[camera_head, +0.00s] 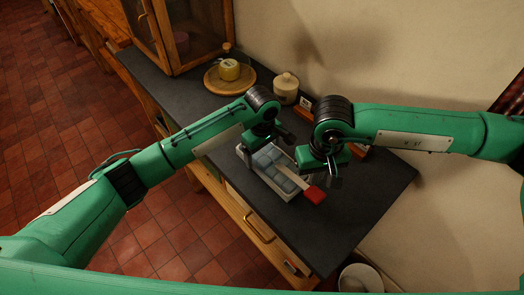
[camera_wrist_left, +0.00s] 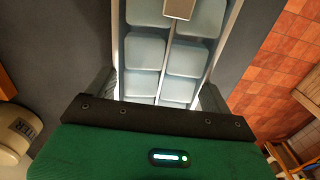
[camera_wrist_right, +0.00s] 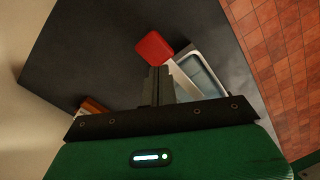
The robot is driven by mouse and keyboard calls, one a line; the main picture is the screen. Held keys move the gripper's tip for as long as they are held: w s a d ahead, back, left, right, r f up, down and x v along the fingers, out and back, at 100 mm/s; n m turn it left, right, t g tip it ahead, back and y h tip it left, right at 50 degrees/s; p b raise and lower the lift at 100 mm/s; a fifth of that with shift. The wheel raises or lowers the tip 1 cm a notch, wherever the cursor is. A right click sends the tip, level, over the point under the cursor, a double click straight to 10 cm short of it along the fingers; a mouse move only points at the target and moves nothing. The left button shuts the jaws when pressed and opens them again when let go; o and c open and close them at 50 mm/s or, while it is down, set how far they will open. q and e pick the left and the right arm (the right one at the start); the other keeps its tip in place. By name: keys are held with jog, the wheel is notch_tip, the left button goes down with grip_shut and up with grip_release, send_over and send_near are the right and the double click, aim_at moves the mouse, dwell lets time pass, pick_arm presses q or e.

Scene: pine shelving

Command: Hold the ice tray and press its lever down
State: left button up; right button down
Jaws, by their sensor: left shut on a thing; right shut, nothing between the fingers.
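The ice tray (camera_head: 262,178) is a pale, long tray with blue-grey cubes, lying on the dark worktop. Its pale lever bar runs along the top to a red tip (camera_head: 315,194) at the near right end. The tip also shows in the right wrist view (camera_wrist_right: 154,47), beside the tray (camera_wrist_right: 186,72). My left gripper (camera_head: 252,152) is shut on the tray's far end, a finger on each side in the left wrist view (camera_wrist_left: 158,95). My right gripper (camera_head: 333,181) is shut and empty, close to the red tip; whether it touches cannot be told.
A lidded cream jar (camera_head: 286,90) and a round wooden board (camera_head: 213,84) with a yellow item (camera_head: 229,70) stand behind. A glazed cabinet (camera_head: 195,35) is at the back left. The worktop (camera_head: 350,205) is clear on the right. A white bin (camera_head: 358,280) stands below.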

pick_arm(q)
jog(key=o, duration=1.4)
pick_arm(e)
notch_tip(320, 180, up, 5)
jog(key=shift+r, duration=0.2)
